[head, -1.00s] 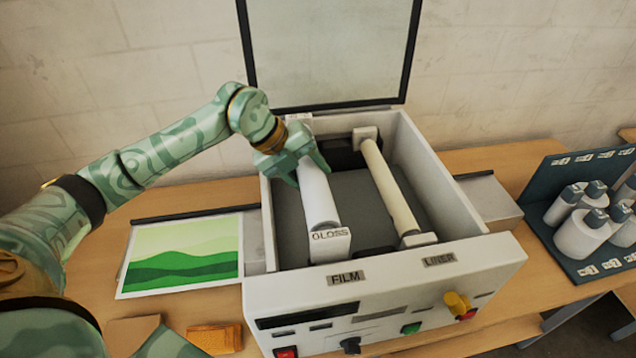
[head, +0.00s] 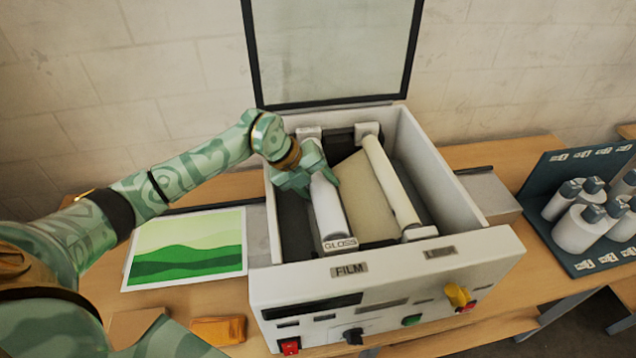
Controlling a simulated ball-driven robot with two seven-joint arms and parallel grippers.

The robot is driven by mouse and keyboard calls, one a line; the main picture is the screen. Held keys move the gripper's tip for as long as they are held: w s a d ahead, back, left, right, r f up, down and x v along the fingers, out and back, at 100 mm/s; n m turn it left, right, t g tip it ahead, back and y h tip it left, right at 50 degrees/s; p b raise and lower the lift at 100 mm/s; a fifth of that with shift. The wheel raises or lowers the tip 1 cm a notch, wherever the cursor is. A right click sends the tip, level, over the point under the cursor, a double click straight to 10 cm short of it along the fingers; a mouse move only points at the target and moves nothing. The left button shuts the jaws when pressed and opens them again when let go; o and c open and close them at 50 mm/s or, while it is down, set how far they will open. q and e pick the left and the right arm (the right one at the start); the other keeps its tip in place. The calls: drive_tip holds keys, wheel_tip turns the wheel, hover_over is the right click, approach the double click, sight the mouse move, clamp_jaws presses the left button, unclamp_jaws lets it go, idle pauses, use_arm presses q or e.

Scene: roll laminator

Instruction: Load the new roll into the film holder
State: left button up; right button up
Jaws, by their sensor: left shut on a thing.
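The open laminator (head: 262,282) stands on the table, with a FILM label and a LINER label on its front. A white roll with a GLOSS end tag (head: 330,215) lies in the left, FILM side of the well. My left gripper (head: 312,180) is shut on this white roll near its far end. Whether the roll is fully seated cannot be told. A cream liner roll (head: 390,180) lies on the right side, with a beige sheet (head: 362,195) showing between the two rolls. My right gripper is not in view.
The raised lid (head: 335,50) stands behind the well.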

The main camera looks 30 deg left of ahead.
use_arm(q)
drive_tip(key=o, duration=1.5)
drive_tip(key=shift+f, duration=0.1)
drive_tip(key=shift+o, duration=0.2)
drive_tip(key=shift+s, duration=0.1)
drive_tip(key=shift+r, duration=0.35)
drive_tip(key=v, duration=1.2)
drive_tip(key=shift+b, duration=0.3)
drive_tip(key=shift+f, duration=0.1)
